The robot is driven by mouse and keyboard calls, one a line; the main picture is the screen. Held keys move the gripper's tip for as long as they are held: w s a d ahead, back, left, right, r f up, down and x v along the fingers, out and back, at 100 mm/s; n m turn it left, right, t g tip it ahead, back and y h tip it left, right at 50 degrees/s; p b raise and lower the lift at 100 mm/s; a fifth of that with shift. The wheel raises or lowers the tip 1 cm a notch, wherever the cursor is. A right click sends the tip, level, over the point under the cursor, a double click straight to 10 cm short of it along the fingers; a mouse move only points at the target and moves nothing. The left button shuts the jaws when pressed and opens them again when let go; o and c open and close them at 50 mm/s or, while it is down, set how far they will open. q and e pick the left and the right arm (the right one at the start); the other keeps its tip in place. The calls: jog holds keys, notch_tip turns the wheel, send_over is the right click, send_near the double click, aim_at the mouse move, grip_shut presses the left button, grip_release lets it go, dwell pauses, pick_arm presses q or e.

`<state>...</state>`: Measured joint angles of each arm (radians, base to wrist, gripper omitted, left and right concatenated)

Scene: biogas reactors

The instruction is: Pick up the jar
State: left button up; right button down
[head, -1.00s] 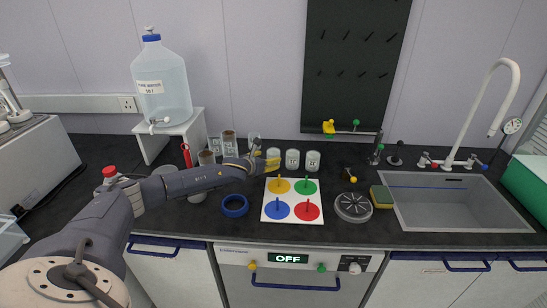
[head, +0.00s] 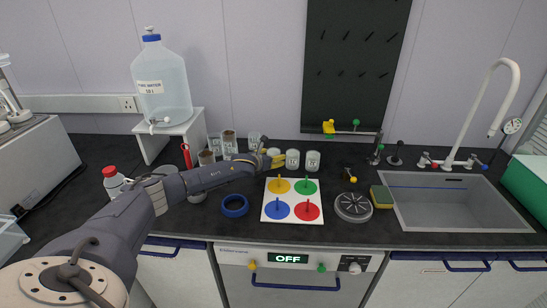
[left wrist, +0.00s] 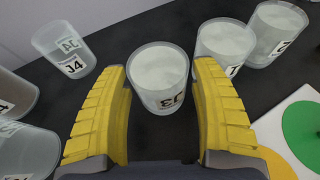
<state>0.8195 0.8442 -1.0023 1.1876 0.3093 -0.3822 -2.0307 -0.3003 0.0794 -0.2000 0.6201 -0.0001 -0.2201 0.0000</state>
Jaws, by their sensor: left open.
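My left gripper (head: 274,159) is at the left end of a row of white-filled clear jars at the back of the counter. In the left wrist view its yellow fingers (left wrist: 162,82) are open. One white-filled jar (left wrist: 158,78) stands upright ahead, between the finger directions, with gaps on both sides. Its label looks upside down. Two more white-filled jars (left wrist: 224,48) (left wrist: 276,34) stand to its right; in the head view they are the middle jar (head: 292,159) and right jar (head: 313,160). My right gripper is not in view.
Empty-looking labelled jars (left wrist: 66,48) stand left of the gripper. A white board with coloured circles (head: 292,200) lies in front, beside a blue ring (head: 234,205). A water carboy (head: 163,82) stands on a stand at the left, and a sink (head: 455,205) is at the right.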

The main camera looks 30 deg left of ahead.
pick_arm(q)
jog(key=c, duration=1)
notch_tip(320, 180, up, 32)
jog(key=shift+r, duration=0.1)
dwell(1.0)
